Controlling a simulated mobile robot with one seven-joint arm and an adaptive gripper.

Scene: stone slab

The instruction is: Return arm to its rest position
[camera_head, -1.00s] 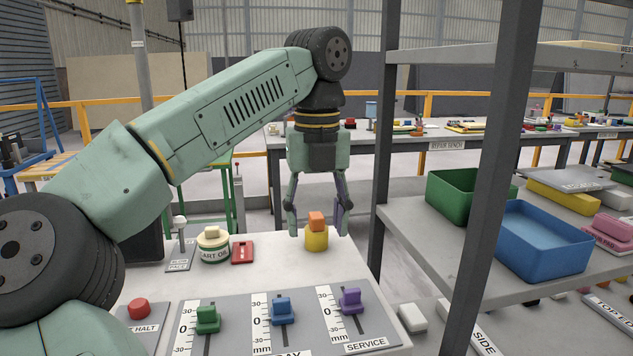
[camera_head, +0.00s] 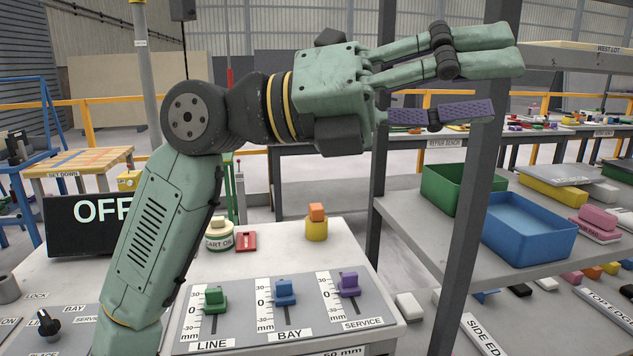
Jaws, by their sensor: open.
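My gripper (camera_head: 480,82) is raised high at the upper right and points to the right, level, in front of the dark shelf post. Its fingers are apart with nothing between them. My green arm rises from the bottom left, bends at the dark joint and runs right to the gripper. A yellow cylinder (camera_head: 317,231) with an orange block (camera_head: 317,212) on top stands on the light slab (camera_head: 275,248), well below and left of the gripper.
A panel holds green (camera_head: 215,300), blue (camera_head: 285,292) and purple (camera_head: 349,285) sliders. A black OFF sign (camera_head: 92,222) stands at left. The shelf at right carries a green bin (camera_head: 455,190) and a blue bin (camera_head: 528,240). A dark post (camera_head: 482,165) stands close to the gripper.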

